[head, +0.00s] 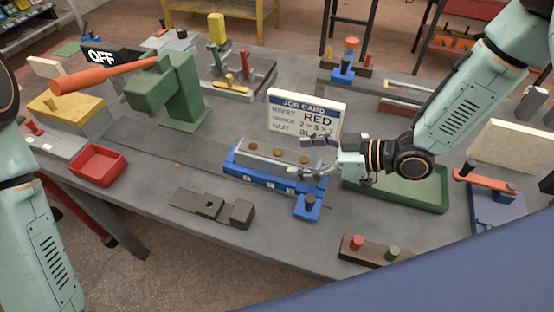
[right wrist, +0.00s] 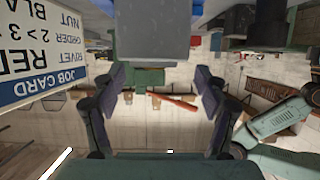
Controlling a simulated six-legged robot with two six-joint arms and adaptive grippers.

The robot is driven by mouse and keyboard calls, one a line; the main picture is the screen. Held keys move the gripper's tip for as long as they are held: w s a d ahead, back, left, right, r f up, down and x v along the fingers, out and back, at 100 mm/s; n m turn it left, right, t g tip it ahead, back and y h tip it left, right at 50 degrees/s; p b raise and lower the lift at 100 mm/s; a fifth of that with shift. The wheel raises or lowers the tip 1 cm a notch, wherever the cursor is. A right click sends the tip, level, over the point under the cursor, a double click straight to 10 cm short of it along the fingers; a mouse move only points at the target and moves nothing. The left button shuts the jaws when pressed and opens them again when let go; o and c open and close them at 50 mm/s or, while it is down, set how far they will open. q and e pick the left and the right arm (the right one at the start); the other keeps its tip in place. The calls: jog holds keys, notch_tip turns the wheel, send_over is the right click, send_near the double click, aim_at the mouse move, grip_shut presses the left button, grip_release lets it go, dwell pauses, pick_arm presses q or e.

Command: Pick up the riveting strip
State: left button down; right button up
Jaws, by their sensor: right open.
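A grey bar with three brass-coloured rivet spots (head: 280,155), which looks like the riveting strip, sits in a blue fixture (head: 262,179) at mid-bench. My right gripper (head: 314,157) is open at the bar's right end, one finger behind and one in front. I cannot tell whether either finger touches it. In the right wrist view my right gripper (right wrist: 160,75) has its fingers spread, with a grey block end, probably the bar (right wrist: 152,30), at top centre. My left gripper is out of view.
A job card (head: 305,117) stands just behind the bar. A green tray (head: 405,190) lies under my right arm. A dark slotted plate (head: 208,206) lies in front, a red tray (head: 98,165) at left, and a green lever press (head: 170,95) behind.

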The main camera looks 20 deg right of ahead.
aim_at(283, 154)
jog(key=shift+w+a+f, duration=0.3)
jog(key=shift+w+a, duration=0.05)
jog(key=shift+w, duration=0.05)
jog(key=x, duration=0.3)
jog(key=shift+w+a, duration=0.25)
jog(key=shift+a, duration=0.05)
jog(key=shift+w+f, duration=0.15)
jog(key=shift+w, duration=0.15)
jog(key=shift+s, duration=0.15)
jog(key=shift+s, duration=0.1)
jog(key=shift+c, duration=1.4)
jog(key=c, duration=0.9)
grip_shut()
